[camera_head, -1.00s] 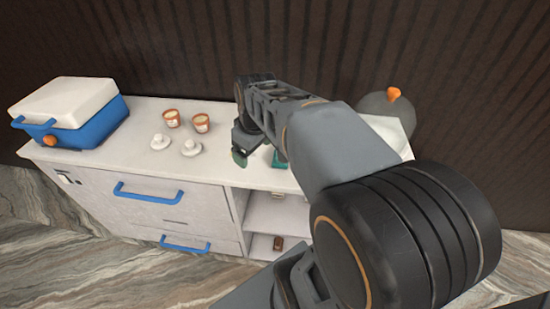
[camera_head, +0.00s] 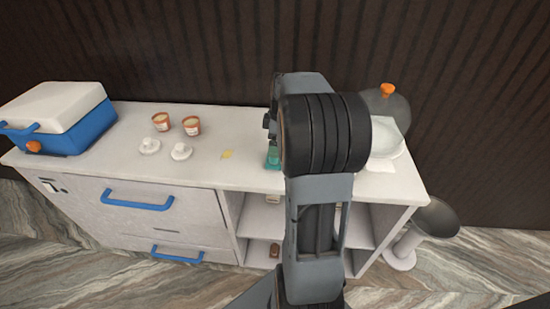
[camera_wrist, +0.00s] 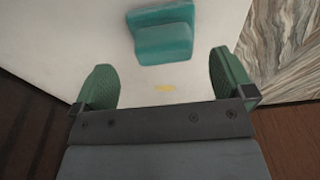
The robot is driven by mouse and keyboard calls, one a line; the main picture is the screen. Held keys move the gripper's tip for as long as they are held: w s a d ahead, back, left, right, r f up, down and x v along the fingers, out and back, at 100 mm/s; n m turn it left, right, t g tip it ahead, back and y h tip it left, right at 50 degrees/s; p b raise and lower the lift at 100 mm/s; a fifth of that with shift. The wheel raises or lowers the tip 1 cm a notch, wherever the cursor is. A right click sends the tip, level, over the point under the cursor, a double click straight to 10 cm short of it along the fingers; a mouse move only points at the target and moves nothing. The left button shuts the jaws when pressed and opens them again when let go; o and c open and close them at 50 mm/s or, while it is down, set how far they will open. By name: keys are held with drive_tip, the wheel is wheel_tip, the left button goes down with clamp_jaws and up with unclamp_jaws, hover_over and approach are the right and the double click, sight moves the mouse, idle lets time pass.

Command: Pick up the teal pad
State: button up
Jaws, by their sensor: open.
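The teal pad (camera_wrist: 164,42) is a block with a raised part, lying on the pale counter top at the top of the wrist view. In the head view the teal pad (camera_head: 273,156) shows partly, just left of my arm near the counter's front edge. My gripper (camera_wrist: 165,82) is open, with its green fingertips on both sides of the wrist view. The pad is beyond the fingertips, not between them. In the head view my gripper is mostly hidden behind my arm.
A yellow patch (camera_head: 227,154) lies on the counter (camera_head: 215,176) left of the pad. Two orange-white cups (camera_head: 191,126), two small white items (camera_head: 181,151) and a blue-white cooler (camera_head: 60,118) stand further left. A white bowl (camera_head: 387,143) and grey domed vessel (camera_head: 391,108) are right.

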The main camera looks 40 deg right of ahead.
sight(271, 164)
drive_tip(key=shift+w+a+f, duration=0.1)
drive_tip(key=shift+a+f, duration=0.05)
drive_tip(key=shift+f, duration=0.95)
drive_tip(key=shift+a+f, duration=0.15)
drive_tip(key=shift+f, duration=1)
drive_tip(key=shift+w+a+f, duration=0.1)
drive_tip(key=shift+a+f, duration=0.05)
drive_tip(key=shift+f, duration=0.95)
drive_tip(key=shift+c, duration=0.2)
drive_tip(key=c, duration=0.7)
drive_tip(key=shift+r, duration=0.1)
